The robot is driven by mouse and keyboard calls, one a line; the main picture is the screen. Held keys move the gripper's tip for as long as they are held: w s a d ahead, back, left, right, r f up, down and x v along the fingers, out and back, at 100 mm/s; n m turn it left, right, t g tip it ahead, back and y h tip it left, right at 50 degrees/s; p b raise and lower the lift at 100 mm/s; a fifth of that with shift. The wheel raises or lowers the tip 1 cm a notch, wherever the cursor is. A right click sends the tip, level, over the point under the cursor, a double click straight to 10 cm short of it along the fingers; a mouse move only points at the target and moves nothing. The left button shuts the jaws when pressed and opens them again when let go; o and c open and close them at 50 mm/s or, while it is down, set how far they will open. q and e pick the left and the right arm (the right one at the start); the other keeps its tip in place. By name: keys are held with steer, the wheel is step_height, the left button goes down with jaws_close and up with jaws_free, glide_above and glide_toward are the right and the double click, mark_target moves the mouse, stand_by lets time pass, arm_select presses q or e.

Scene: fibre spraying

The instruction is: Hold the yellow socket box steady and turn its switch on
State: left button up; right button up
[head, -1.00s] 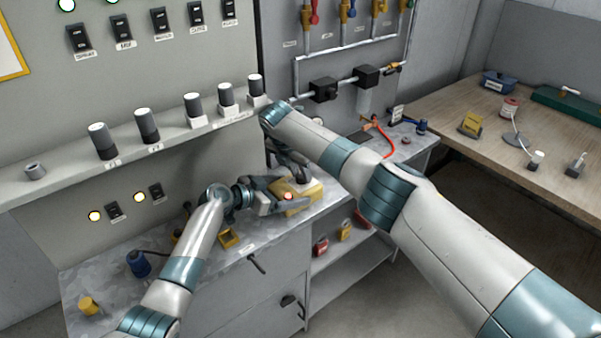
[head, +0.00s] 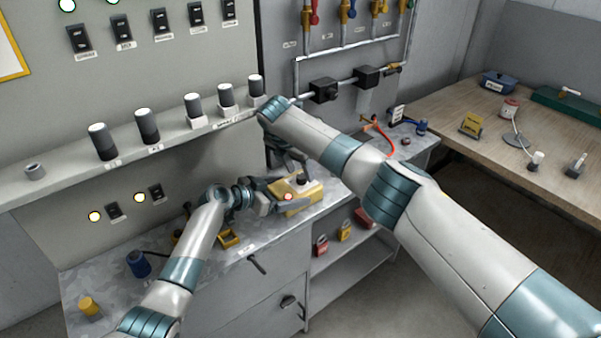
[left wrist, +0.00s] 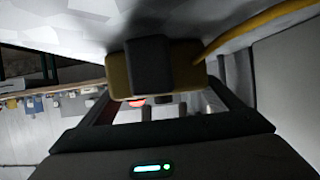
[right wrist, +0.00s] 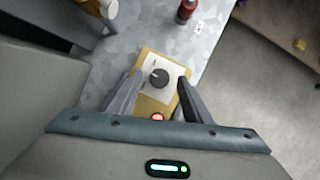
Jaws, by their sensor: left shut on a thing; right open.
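The yellow socket box (head: 312,193) lies on the grey metal bench, with a dark round knob (right wrist: 158,77) on a pale plate and a red lamp (right wrist: 157,117). My left gripper (head: 284,196) is shut on the box from its left side. In the left wrist view the box's yellow side (left wrist: 118,76) shows behind a black block (left wrist: 149,66). My right gripper (right wrist: 156,85) is open and points down over the box, its fingers on either side of the knob. I cannot tell whether they touch it.
A shelf of grey cylinders (head: 148,127) runs above. Red and yellow padlocks (head: 321,246) sit on a lower shelf. A wooden table (head: 450,110) stands right.

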steer(key=v, duration=0.5)
steer(key=shift+s+a+r, duration=0.1)
steer(key=shift+r, duration=0.25)
steer(key=shift+f, duration=0.1)
